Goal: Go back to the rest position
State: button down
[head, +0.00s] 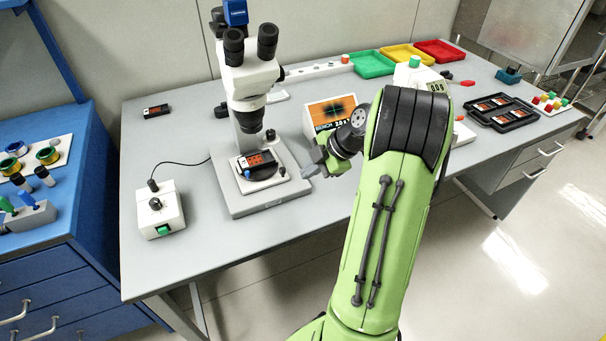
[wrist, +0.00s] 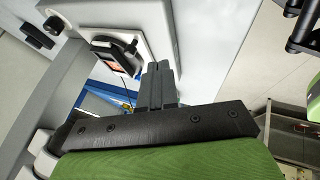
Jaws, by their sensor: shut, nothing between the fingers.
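My gripper (head: 311,171) is at the end of my green arm, just right of the microscope base and above the table. In the wrist view my gripper (wrist: 158,82) shows its two dark fingers together, with nothing between them. The microscope (head: 247,80) stands on the grey table (head: 190,250). A small black device with an orange face (head: 258,163) sits on the microscope's stage, apart from my fingers. That device also shows in the wrist view (wrist: 117,57), beyond the fingertips. My arm hides part of the table's right side.
A white control box (head: 160,212) with a cable stands left of the microscope. Green, yellow and red trays (head: 372,65) line the back. A black tray (head: 487,122) lies at the right. The table's front left is clear.

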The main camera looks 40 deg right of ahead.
jog(key=p+v, duration=0.1)
jog(key=v, duration=0.4)
jog(key=shift+s+r, duration=0.1)
jog(key=shift+s, duration=0.15)
jog(key=a+r+m+g+h+p, duration=0.1)
jog(key=a+r+m+p, duration=0.15)
jog(key=a+r, duration=0.4)
jog(key=a+r+m+h+p, duration=0.1)
jog(key=a+r+m+p, duration=0.2)
jog(key=a, duration=0.6)
jog(key=s+a+r+m+h+p, duration=0.1)
jog(key=s+a+r+m, duration=0.2)
jog(key=s+a+m, duration=0.2)
jog(key=s+a+r+m+p, duration=0.1)
jog(key=s+a+r+m, duration=0.2)
jog(key=s, duration=0.7)
jog(key=shift+s+a+m+h+p, duration=0.35)
jog(key=shift+a+m+h, duration=0.05)
jog(key=shift+a+m, duration=0.5)
jog(key=shift+r, duration=0.15)
